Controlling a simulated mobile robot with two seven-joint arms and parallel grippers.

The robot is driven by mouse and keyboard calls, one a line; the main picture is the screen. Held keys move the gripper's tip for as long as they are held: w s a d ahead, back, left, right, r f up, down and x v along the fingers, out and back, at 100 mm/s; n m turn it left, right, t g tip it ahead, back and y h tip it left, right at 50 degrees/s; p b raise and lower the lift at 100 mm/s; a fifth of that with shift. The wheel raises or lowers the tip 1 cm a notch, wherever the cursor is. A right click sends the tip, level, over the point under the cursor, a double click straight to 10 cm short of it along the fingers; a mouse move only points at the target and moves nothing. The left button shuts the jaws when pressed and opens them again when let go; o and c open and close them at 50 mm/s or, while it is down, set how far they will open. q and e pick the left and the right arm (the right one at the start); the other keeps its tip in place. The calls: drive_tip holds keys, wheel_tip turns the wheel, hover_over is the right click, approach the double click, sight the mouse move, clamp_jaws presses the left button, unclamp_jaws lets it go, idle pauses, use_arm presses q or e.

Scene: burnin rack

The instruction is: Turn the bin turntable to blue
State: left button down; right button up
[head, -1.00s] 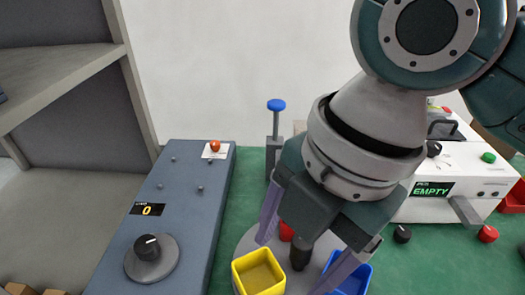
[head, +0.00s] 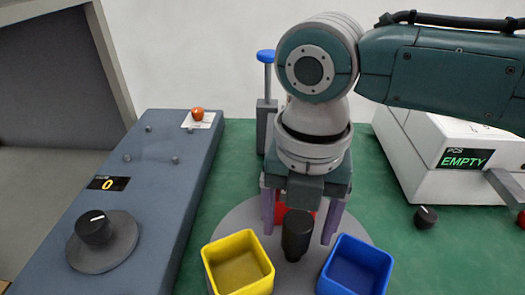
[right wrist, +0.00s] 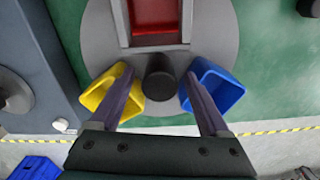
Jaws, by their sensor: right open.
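The bin turntable (head: 226,228) is a grey disc on the green table. It carries a yellow bin (head: 238,262) at the near left, a blue bin (head: 356,266) at the near right and a red bin (head: 309,207) at the back, partly hidden by my right gripper. In the right wrist view the post (right wrist: 160,84) shows between the fingers (right wrist: 158,74). My left gripper is out of view.
A blue-grey panel (head: 150,200) with a black dial (head: 93,228) and a display reading 0 is on the left. A blue-topped post (head: 266,57) stands behind the turntable. A white machine reading EMPTY (head: 466,158) is at the right. Green table between is mostly clear.

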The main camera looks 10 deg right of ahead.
drive_tip(key=shift+f, duration=0.6)
clamp_jaws()
idle(1.1)
